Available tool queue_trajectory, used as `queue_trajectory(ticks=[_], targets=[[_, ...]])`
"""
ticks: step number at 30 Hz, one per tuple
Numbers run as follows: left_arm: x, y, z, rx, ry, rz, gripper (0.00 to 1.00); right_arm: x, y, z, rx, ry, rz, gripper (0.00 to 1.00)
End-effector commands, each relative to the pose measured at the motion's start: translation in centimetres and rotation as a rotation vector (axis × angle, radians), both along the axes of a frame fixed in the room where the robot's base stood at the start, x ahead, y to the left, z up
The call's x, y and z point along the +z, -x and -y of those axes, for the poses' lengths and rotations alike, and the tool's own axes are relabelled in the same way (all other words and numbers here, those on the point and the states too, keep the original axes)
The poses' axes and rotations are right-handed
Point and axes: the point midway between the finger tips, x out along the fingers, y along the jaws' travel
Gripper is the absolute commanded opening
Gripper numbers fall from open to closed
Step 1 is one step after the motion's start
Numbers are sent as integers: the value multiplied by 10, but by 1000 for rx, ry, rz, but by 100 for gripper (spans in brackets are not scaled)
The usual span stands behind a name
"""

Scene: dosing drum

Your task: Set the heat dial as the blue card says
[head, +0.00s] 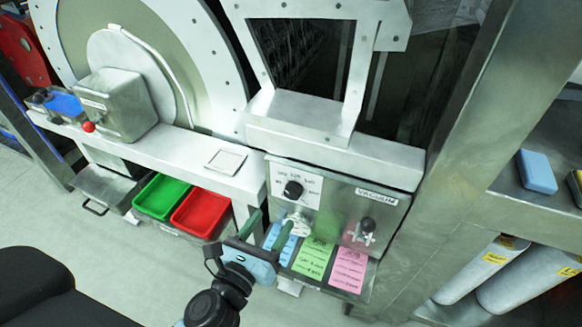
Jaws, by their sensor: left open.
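The black dial (293,188) sits on a white plate with small markings around it, on the metal control box. I cannot read the markings or the pointer's setting. The blue card (279,243) lies on the ledge below the box, partly hidden by my gripper fingers; its writing is too small to read. My left gripper (272,222) is open and empty, its two green fingers reaching up in front of the blue card, below the dial and apart from it. My right gripper is not in view.
A green card (313,258) and a pink card (348,270) lie right of the blue one. The vacuum knob (367,225) is on the box's right side. A green tray (161,196) and a red tray (200,209) stand at left. A metal post (440,170) rises at right.

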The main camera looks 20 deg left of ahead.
Motion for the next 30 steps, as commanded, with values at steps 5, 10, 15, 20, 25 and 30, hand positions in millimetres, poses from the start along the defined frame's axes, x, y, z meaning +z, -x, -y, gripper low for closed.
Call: queue_trajectory(ticks=[5,10,15,20,25,30], targets=[[1,-18,2,0,-3,3,58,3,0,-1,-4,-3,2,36],[1,-42,4,0,-4,2,58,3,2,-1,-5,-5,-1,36],[0,-63,7,-1,-4,1,58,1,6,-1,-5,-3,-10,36],[0,-73,8,-1,-4,1,58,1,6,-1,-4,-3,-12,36],[0,-76,8,-1,-4,0,58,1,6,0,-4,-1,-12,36],[0,-75,8,0,-4,-1,57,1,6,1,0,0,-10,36]])
